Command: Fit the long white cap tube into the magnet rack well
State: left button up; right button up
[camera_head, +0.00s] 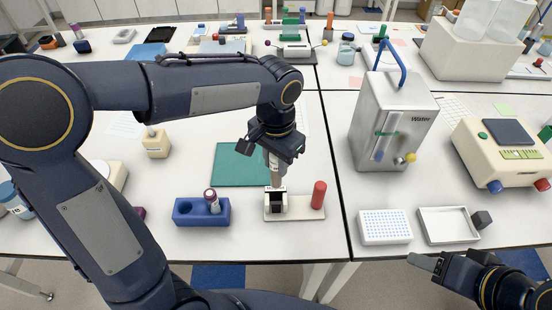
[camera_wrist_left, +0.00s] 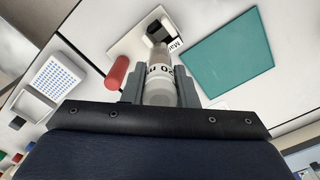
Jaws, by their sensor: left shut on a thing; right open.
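My left gripper (camera_head: 275,160) is shut on the long white cap tube (camera_wrist_left: 160,82), a pale tube with dark lettering. In the head view the tube points down over the magnet rack (camera_head: 296,212), its lower end at the dark well block. I cannot tell whether the tip is inside the well or just above it. In the left wrist view the far end of the tube overlaps the rack (camera_wrist_left: 130,38), hiding the well. A red cylinder (camera_head: 319,195) stands at the rack's right end. My right gripper (camera_head: 426,262) is open and empty at the lower right.
A blue rack (camera_head: 184,212) with a dark-capped tube (camera_head: 212,202) stands left of the magnet rack. A teal mat (camera_head: 230,165) lies behind. A white well plate (camera_head: 385,227), an open tray (camera_head: 447,226) and a water dispenser (camera_head: 388,120) stand to the right.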

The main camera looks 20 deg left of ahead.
aim_at(275, 171)
pick_arm(q)
jog(key=shift+f+b, duration=1.8)
jog(key=shift+f, duration=0.8)
jog(key=shift+f+b, duration=2.05)
jog(key=shift+f, duration=0.8)
jog(key=o, duration=1.1)
notch_tip(275, 171, up, 8)
jog(key=shift+f, duration=0.1)
